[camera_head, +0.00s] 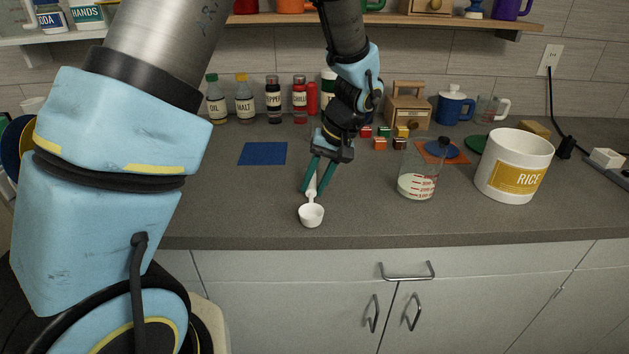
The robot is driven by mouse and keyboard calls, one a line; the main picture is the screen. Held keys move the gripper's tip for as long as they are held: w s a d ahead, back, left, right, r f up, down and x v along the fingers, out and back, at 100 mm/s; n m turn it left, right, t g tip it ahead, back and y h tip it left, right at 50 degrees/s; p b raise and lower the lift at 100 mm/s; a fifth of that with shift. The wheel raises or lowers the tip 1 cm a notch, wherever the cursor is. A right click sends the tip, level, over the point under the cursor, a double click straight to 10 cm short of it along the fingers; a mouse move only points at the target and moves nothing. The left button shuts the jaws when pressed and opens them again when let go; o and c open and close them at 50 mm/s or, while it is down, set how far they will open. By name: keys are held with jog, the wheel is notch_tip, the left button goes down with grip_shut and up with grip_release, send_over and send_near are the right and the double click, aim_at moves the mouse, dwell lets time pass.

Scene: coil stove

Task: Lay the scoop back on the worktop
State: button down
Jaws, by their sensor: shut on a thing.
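The scoop (311,214) is white, with a round cup toward the worktop's front edge and a handle running back from it. My gripper (318,190) is shut on the scoop's handle, its two teal fingers on either side. The grey worktop (240,205) is below; I cannot tell whether the scoop's cup touches it or hangs just above.
A measuring beaker (418,183) with white contents and a white rice canister (515,165) stand to the right. A blue mat (262,153) lies to the left. Small coloured blocks (380,143) and several bottles (245,102) are behind. Worktop left of the scoop is clear.

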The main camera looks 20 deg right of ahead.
jog(key=shift+f, duration=0.2)
jog(key=c, duration=0.7)
grip_release()
jog(key=shift+r, duration=0.1)
jog(key=shift+o, duration=0.2)
